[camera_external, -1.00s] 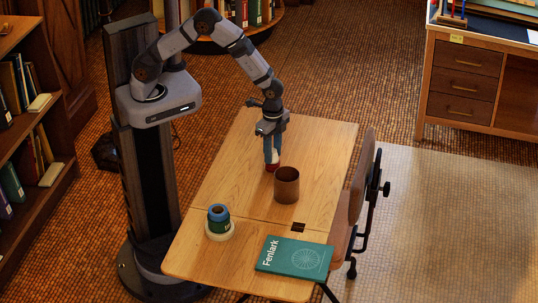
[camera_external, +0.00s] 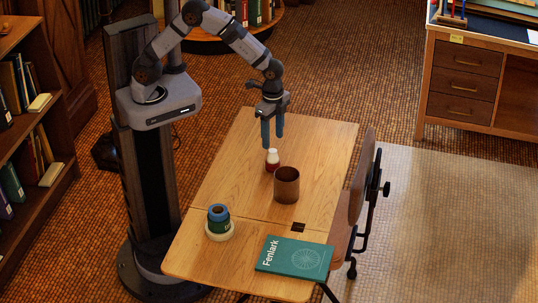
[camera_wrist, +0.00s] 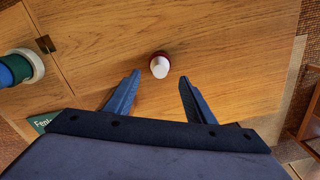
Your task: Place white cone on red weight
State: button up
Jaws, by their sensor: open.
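The white cone (camera_external: 272,153) sits on top of the red weight (camera_external: 272,166), which stands on the wooden table. In the wrist view, the white cone (camera_wrist: 160,67) covers most of the red weight, whose red rim (camera_wrist: 158,54) shows around it. My gripper (camera_external: 272,144) is open and empty above the cone, apart from it. In the wrist view, my gripper's two blue fingers (camera_wrist: 158,74) are spread wide, with the cone beyond their tips.
A brown cup (camera_external: 287,186) stands just in front of the weight. A stack of blue, green and cream rolls (camera_external: 219,222) and a teal book (camera_external: 294,258) lie at the table's near end. A chair (camera_external: 357,190) is at the right edge. The table's far part (camera_external: 320,140) is clear.

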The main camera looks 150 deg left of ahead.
aim_at(271, 151)
jog(key=shift+r, duration=2.6)
jog(key=d+m, duration=0.3)
jog(key=d, duration=1.7)
jog(key=s+d+f+m, duration=0.1)
jog(key=s+d+f, duration=0.1)
jog(key=s+d, duration=0.6)
jog(key=d, duration=0.3)
jog(key=shift+s+m, duration=0.3)
jog(key=shift+s, duration=0.1)
jog(key=shift+d, duration=0.1)
